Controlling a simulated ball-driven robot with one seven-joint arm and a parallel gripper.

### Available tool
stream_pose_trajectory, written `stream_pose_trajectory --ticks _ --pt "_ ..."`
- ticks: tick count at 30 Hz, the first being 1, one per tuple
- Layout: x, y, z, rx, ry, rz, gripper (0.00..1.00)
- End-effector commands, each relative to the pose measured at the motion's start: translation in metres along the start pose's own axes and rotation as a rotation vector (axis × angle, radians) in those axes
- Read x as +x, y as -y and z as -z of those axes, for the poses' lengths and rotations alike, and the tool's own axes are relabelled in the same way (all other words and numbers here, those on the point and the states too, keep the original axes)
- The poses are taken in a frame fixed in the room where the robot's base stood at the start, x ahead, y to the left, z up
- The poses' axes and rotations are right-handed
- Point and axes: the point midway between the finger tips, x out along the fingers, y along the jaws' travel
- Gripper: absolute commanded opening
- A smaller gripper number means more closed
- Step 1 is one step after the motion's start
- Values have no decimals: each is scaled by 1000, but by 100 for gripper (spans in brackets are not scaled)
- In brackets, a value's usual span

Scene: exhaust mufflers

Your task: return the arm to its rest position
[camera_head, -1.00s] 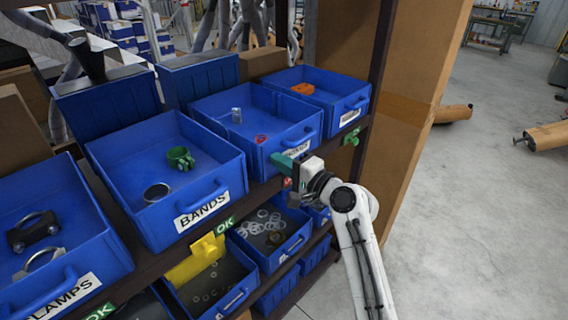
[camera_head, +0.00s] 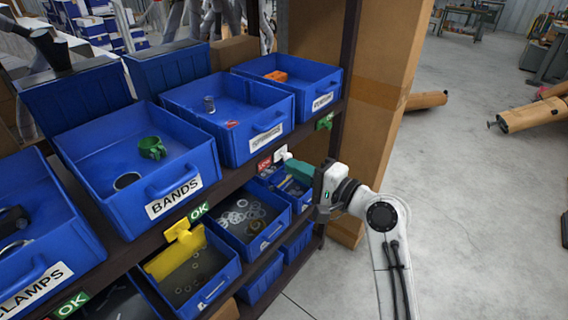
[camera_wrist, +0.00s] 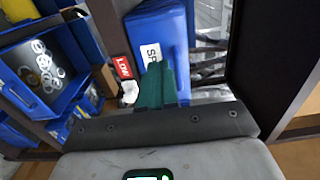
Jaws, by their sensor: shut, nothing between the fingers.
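My gripper (camera_head: 296,169) has green fingers and is at the end of my white arm, in front of the shelf, below the right-hand upper bins. The fingers (camera_wrist: 157,84) also show in the wrist view, pressed together with nothing between them. They point toward the shelf edge, near a red label and a white tag (camera_head: 282,153). In the wrist view, the red LOW label (camera_wrist: 123,67) and a blue bin front (camera_wrist: 160,38) lie beyond the fingertips. The arm is bent, with its elbow to the right of the shelf.
A blue BANDS bin (camera_head: 150,165) holds a green clamp (camera_head: 152,148) and a ring. Lower bins hold washers (camera_head: 243,217) and a yellow piece (camera_head: 176,254). A cardboard box (camera_head: 385,95) stands right of the shelf. Open floor (camera_head: 470,200) lies to the right, with brown tubes (camera_head: 532,115) on it.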

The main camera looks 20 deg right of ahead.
Motion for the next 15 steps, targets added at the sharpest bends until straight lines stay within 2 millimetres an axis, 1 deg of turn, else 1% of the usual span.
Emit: stream_pose_trajectory --ticks 2,6,8,11,12,14,15 --pt "-4 0 0 0 -1 0 0" --pt "-6 1 0 -1 0 1 0" --pt "-10 -10 -3 -22 1 -32 0" --pt "-27 -47 -14 -106 8 -143 0" --pt "-38 -66 -21 -153 16 -208 0" --pt "-59 -98 -31 -234 35 -318 0" --pt "-76 -120 -38 -289 53 -399 0"
